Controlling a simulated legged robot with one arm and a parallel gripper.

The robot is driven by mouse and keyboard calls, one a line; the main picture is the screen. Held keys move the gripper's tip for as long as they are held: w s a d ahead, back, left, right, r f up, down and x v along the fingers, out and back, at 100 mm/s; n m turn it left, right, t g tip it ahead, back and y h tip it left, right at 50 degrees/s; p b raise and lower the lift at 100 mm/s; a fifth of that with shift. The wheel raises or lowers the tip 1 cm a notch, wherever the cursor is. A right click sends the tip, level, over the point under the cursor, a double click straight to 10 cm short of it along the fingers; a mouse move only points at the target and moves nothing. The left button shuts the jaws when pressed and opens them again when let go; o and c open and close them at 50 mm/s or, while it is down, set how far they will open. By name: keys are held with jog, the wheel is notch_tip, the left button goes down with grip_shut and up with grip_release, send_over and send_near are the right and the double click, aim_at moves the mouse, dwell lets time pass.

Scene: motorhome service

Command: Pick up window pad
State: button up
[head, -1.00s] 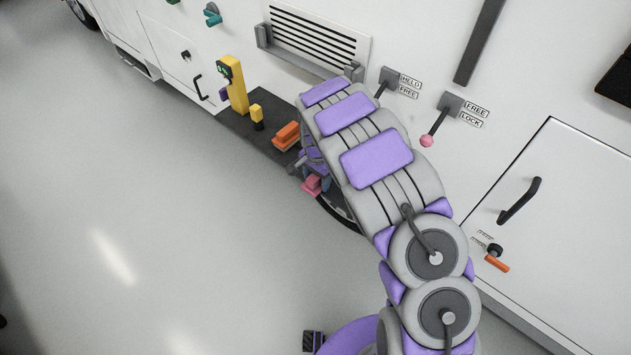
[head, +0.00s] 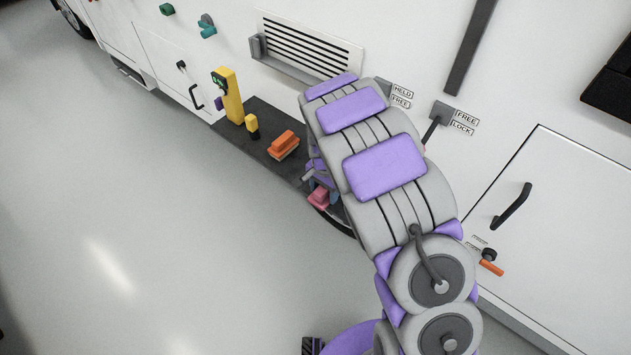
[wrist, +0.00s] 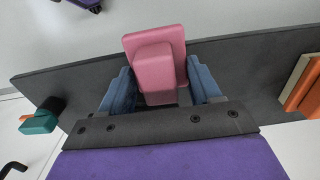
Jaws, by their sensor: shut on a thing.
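A pink block-shaped pad (wrist: 153,62), which I take as the window pad, has a wide plate and a smaller raised block. In the wrist view it sits between the two blue fingers of my gripper (wrist: 160,88), which is shut on it. In the head view the pink pad (head: 319,198) shows just left of my arm, by the outer edge of the dark shelf (head: 262,150). My arm hides most of the gripper there. Whether the pad touches the shelf, I cannot tell.
An orange block (head: 284,145), a small yellow piece (head: 252,126) and a yellow device (head: 229,96) stand on the shelf. The white vehicle wall behind carries a vent (head: 308,45), a lever (head: 433,125) and a door handle (head: 512,206). The floor at left is clear.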

jog(key=s+d+r+p, duration=0.1)
jog(key=s+d, duration=0.6)
jog(key=s, duration=0.1)
jog(key=shift+s, duration=0.2)
